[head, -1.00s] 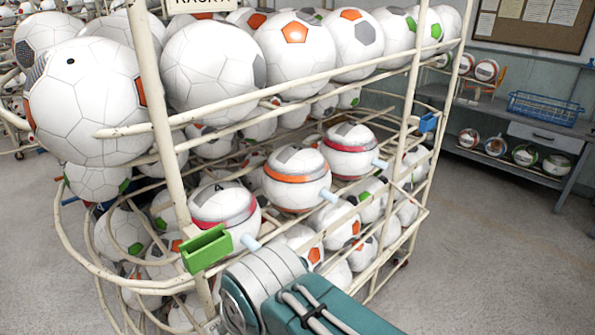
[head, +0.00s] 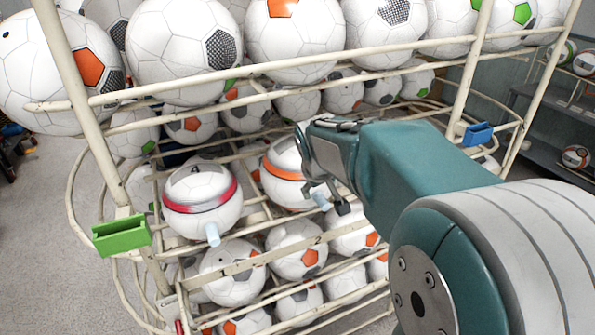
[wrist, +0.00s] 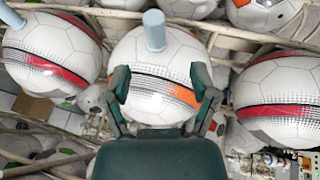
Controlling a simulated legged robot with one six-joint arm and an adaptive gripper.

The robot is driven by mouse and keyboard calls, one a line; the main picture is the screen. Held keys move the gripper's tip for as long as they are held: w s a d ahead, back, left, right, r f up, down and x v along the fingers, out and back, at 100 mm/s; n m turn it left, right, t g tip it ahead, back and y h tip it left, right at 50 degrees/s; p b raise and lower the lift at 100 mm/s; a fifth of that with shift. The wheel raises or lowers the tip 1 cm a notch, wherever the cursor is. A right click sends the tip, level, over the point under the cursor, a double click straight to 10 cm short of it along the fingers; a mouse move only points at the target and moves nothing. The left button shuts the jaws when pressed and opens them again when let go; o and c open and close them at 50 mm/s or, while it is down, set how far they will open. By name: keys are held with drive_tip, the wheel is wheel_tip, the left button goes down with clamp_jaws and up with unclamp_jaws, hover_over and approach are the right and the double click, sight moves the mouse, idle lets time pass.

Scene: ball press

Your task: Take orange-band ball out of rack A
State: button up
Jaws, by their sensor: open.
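The orange-band ball (head: 281,172) is white with an orange band and a light blue peg. It sits in the rack's middle tier, and my arm hides its right side in the head view. In the wrist view the ball (wrist: 158,60) is in the centre, peg at the top. My gripper (head: 328,170) is open at the ball's right side in the head view. In the wrist view its fingers (wrist: 162,88) overlap the ball's left and right sides. I cannot tell whether they touch it.
A red-band ball (head: 202,202) sits left of the orange-band ball; another red-band ball (wrist: 282,98) is on its right in the wrist view. Cream rack rails (head: 235,77) run above and below. A green holder (head: 121,235) and a blue holder (head: 478,134) are on the posts. Several footballs fill other tiers.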

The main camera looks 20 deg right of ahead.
sight(322, 199)
drive_tip(key=x, duration=0.3)
drive_tip(key=shift+w+f, duration=0.15)
drive_tip(key=shift+f, duration=0.2)
drive_tip(key=x, duration=0.2)
drive_tip(key=d+x, duration=0.1)
drive_tip(key=x, duration=0.2)
drive_tip(key=shift+w+d+f, duration=0.1)
drive_tip(key=shift+d+f, duration=0.05)
drive_tip(key=shift+a, duration=0.3)
drive_tip(key=c, duration=0.4)
drive_tip(key=shift+d, duration=0.1)
clamp_jaws()
